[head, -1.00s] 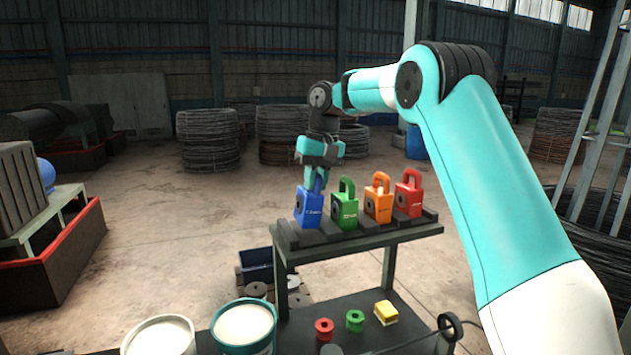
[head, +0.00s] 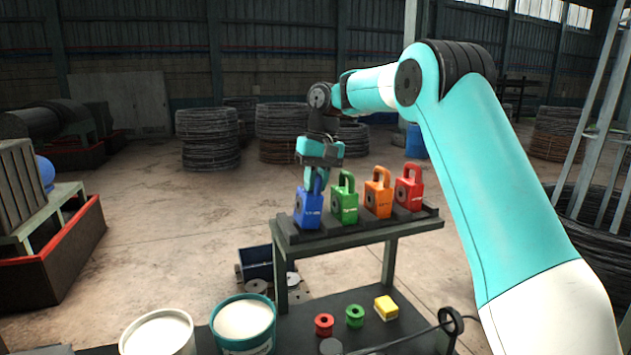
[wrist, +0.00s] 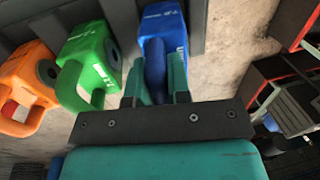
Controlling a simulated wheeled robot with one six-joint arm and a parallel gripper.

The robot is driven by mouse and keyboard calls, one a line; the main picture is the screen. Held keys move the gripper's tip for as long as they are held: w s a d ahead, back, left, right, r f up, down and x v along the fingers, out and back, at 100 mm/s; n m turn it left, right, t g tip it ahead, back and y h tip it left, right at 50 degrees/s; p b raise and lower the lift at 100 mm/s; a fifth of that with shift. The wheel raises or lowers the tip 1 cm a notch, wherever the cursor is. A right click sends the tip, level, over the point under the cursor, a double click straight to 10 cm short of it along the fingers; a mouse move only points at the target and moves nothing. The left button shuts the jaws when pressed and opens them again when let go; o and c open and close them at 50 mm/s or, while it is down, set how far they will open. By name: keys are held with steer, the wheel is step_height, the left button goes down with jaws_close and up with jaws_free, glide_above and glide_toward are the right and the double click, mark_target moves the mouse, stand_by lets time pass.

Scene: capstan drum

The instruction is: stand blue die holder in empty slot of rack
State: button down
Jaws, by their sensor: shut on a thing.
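The blue die holder (head: 309,209) stands upright at the left end of the dark rack (head: 365,232). My gripper (head: 316,181) is above it, with its fingers shut on the blue handle. In the wrist view the blue die holder (wrist: 163,38) shows between the two teal fingers of my gripper (wrist: 158,88). The green (head: 344,200), orange (head: 378,194) and red (head: 409,189) die holders stand in a row to its right. The base of the blue holder seems to be down in the rack, but I cannot tell whether it is fully seated.
A lower dark shelf holds a red spool (head: 324,324), a green spool (head: 355,316) and a yellow block (head: 386,307). A teal bucket (head: 243,325) and a white bucket (head: 158,333) stand at front left.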

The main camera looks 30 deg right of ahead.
steer(key=shift+f+b, duration=0.45)
steer(key=shift+f, duration=0.15)
steer(key=shift+s+f, duration=0.15)
steer(key=shift+f, duration=0.15)
steer(key=c, duration=1)
jaws_free()
steer(key=o, duration=0.6)
steer(key=shift+d+f, duration=0.1)
